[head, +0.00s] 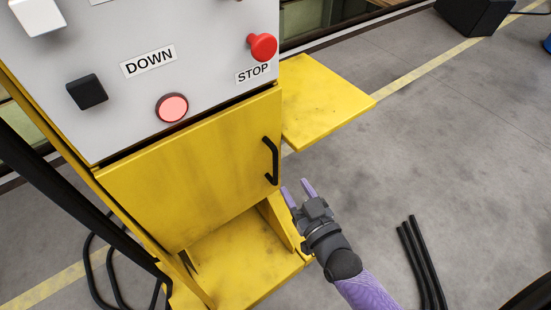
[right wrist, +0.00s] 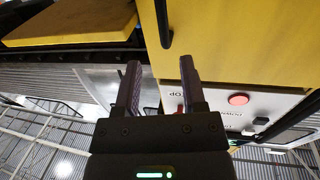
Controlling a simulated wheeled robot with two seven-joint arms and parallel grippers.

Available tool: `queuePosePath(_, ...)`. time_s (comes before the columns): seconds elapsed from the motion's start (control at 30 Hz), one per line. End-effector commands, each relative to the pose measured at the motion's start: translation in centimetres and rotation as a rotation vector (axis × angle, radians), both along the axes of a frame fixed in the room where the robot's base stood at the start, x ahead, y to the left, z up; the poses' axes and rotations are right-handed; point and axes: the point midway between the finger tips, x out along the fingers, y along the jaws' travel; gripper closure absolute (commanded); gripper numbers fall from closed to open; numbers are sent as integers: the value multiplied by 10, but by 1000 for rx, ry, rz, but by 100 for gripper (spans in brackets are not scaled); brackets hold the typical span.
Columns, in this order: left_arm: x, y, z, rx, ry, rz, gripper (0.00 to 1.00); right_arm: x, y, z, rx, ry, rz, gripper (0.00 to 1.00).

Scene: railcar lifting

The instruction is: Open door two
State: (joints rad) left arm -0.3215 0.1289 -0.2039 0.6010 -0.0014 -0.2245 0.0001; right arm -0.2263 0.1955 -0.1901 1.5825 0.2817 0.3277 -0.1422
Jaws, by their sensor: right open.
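A yellow cabinet door (head: 195,170) sits shut below a grey control panel. Its black bar handle (head: 272,160) stands upright near the door's right edge. The handle also shows at the top of the right wrist view (right wrist: 163,22), against the yellow surface. My right gripper (head: 297,190) is open and empty, just below and right of the handle, not touching it. In the right wrist view its two fingers (right wrist: 160,64) are spread, with the handle beyond the tips. No door number is readable. My left gripper is not in view.
The grey panel (head: 200,50) carries a red STOP knob (head: 262,46), a lit red button (head: 172,107) and a black button (head: 87,92). A yellow shelf (head: 320,100) juts out right of the cabinet. The grey floor (head: 440,140) at right is mostly clear.

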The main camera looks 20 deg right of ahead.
Motion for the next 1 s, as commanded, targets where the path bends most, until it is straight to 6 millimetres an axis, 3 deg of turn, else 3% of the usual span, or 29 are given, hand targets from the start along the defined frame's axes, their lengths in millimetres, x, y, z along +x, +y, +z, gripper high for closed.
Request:
queuePosePath(0.2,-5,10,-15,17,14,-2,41,48,8,0,4,-6,0,47)
queuePosePath(0.4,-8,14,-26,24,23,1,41,83,13,0,2,-3,0,47)
queuePosePath(0.77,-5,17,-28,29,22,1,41,94,15,2,1,1,1,47)
queuePosePath(0.8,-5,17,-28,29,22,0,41,94,15,2,1,1,1,49)
queuePosePath(1.0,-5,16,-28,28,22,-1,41,94,15,2,1,1,1,92)
